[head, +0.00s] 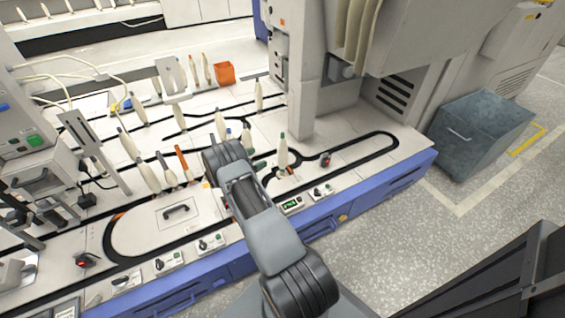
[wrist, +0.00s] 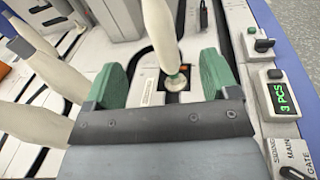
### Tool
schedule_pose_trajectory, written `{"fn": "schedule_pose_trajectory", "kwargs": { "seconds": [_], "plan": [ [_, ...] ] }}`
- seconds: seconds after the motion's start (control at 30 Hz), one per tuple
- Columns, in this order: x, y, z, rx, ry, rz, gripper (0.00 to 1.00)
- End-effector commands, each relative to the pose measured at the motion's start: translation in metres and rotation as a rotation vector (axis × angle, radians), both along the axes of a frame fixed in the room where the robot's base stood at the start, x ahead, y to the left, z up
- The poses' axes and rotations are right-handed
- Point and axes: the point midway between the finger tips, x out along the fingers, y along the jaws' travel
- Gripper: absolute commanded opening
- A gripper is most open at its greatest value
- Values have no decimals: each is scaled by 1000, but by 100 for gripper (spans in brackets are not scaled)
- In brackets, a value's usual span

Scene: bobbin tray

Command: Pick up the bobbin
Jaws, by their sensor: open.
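A cream cone-shaped bobbin (head: 283,154) with a dark green tip stands upright on the white machine deck in the head view. In the head view my gripper (head: 263,170) is beside the bobbin, low over the deck and partly hidden by my arm. I cannot tell whether a finger touches the bobbin.
Several other bobbins (head: 149,176) stand along the dark track to the left. An orange bin (head: 224,73) sits at the back. A tall grey machine column (head: 300,98) rises close behind. A green display (wrist: 281,97) reading 3 PCS is at the blue front edge.

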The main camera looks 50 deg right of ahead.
Motion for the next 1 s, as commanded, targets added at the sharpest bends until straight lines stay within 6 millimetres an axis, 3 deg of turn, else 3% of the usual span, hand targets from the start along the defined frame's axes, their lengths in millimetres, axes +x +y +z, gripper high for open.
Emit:
{"fn": "schedule_pose_trajectory", "kwargs": {
  "seconds": [0.03, 0.23, 0.6, 1.0],
  "plan": [
    [0, -3, -21, -18, 27, 14, 80],
    [1, -17, -44, -59, 75, 45, 80],
    [-5, -78, -46, -62, 80, 49, 80],
    [-7, -99, -46, -62, 80, 50, 80]
  ]
}}
